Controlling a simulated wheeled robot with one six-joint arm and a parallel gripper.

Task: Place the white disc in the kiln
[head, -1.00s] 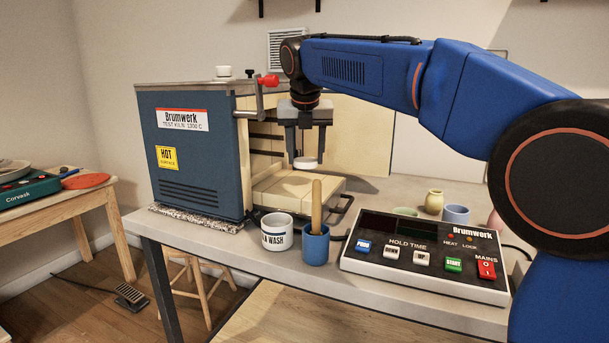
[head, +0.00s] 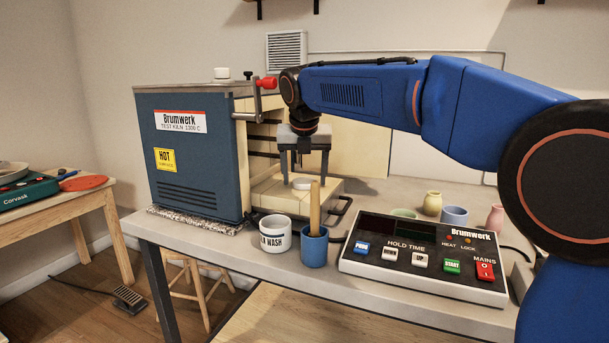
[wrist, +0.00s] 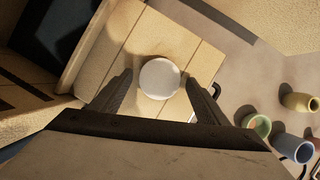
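The white disc (head: 302,184) lies on a cream brick slab (head: 270,200) that sticks out to the right of the blue kiln's (head: 195,150) open mouth. In the wrist view the disc (wrist: 159,78) appears flat on the slab (wrist: 204,62), with its shadow beside it. My gripper (head: 305,179) points down over the disc. In the wrist view my gripper (wrist: 158,78) is open, its fingers on either side of the disc with a gap on each side. The kiln's dark inside is mostly hidden.
A white mug (head: 276,234), a blue cup (head: 314,248) with a wooden handle and a control box (head: 425,262) stand in front. Small pots, including a yellow vase (head: 432,204) and a blue pot (head: 455,215), stand to the right. A dark slab handle (head: 341,210) sticks out.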

